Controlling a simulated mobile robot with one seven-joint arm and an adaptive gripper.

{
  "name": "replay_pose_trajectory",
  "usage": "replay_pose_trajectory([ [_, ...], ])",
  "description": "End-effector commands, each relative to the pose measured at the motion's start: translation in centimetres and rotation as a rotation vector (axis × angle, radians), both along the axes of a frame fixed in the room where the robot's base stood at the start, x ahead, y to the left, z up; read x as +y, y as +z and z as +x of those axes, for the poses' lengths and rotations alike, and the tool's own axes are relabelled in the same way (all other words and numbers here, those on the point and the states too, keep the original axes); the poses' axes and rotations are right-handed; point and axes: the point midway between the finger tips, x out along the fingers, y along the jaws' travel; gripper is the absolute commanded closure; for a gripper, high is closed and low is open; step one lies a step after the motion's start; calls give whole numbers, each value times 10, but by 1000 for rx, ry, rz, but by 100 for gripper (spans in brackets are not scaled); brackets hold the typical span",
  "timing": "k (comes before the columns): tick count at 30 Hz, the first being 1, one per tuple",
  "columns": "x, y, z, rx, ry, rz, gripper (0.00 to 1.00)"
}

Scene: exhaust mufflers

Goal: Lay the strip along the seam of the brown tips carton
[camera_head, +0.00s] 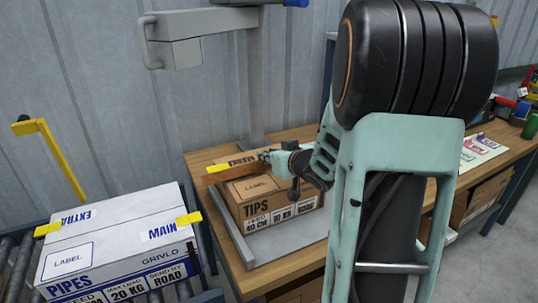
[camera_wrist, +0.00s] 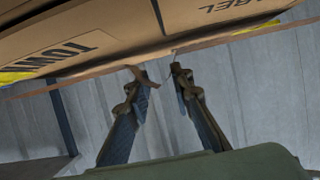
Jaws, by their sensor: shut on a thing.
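The brown tips carton (camera_head: 250,213) stands on a grey plate on the wooden bench, its printed front and label visible. It also fills the top of the wrist view (camera_wrist: 110,30). My gripper (camera_head: 283,163) is at the carton's top. A thin brown strip (camera_head: 236,161) runs left from it above the carton top, a yellow piece at its left end. In the wrist view the strip (camera_wrist: 215,38) spans the frame along the carton edge, and my fingers (camera_wrist: 160,72) are shut on it near its middle. Whether the strip touches the carton, and the seam itself, I cannot tell.
A white pipes carton (camera_head: 120,235) with yellow tape ends sits on rollers at the left. A grey post with an arm (camera_head: 200,20) rises behind the bench (camera_head: 235,270). Label sheets (camera_head: 482,150) and tools lie at the bench's right. My arm hides the middle right.

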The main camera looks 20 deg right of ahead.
Motion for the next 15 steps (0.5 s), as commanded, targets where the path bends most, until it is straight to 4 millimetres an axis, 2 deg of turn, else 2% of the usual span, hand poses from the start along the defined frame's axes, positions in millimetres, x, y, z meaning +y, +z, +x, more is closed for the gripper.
replay_pose_trajectory([
  [15, 0, -11, 0, 0, 0, 1, 87],
])
